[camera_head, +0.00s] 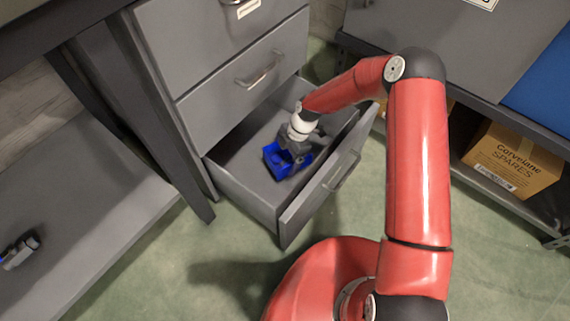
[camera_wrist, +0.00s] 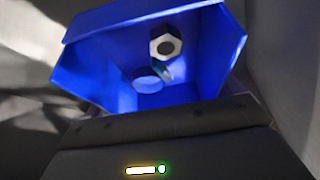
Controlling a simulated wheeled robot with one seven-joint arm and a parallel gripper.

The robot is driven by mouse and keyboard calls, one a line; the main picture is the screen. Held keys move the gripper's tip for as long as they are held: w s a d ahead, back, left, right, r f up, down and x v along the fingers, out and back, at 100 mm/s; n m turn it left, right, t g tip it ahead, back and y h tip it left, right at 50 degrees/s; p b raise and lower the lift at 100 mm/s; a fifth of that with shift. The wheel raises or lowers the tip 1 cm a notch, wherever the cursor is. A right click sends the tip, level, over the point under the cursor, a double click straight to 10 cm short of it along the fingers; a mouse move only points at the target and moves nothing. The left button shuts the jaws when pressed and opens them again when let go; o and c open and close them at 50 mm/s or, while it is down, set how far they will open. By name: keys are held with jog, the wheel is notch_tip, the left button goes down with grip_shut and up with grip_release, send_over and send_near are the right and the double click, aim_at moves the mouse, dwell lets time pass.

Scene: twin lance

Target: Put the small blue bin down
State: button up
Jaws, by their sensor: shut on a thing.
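The small blue bin (camera_head: 280,160) is inside the open bottom drawer (camera_head: 240,188) of the grey cabinet in the head view. My gripper (camera_head: 296,146) reaches down into the drawer and is shut on the bin's edge. In the wrist view the bin (camera_wrist: 95,75) fills the upper middle and looks tilted. A hex nut (camera_wrist: 165,44) and a small round blue piece (camera_wrist: 148,80) show inside it. The gripper's fingertips are hidden, and I cannot tell whether the bin's underside touches the drawer floor.
The drawer front (camera_head: 325,190) and side walls stand close around the bin. Closed drawers (camera_head: 245,80) are above. A cardboard box (camera_head: 512,160) sits on the shelf at right. A grey tool (camera_head: 20,252) lies at far left. Green floor is clear in front.

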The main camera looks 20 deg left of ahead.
aim_at(287, 160)
jog(key=shift+f, duration=2.35)
jog(key=shift+f+b, duration=0.15)
jog(key=shift+b, duration=0.25)
jog(key=o, duration=0.8)
jog(key=shift+o, duration=0.2)
jog(key=shift+r, duration=0.25)
jog(key=p+v, duration=0.1)
jog(key=v, duration=1)
jog(key=shift+w+d+r+p, duration=0.1)
jog(key=shift+w+r+p, duration=0.05)
jog(key=shift+r+p, duration=0.2)
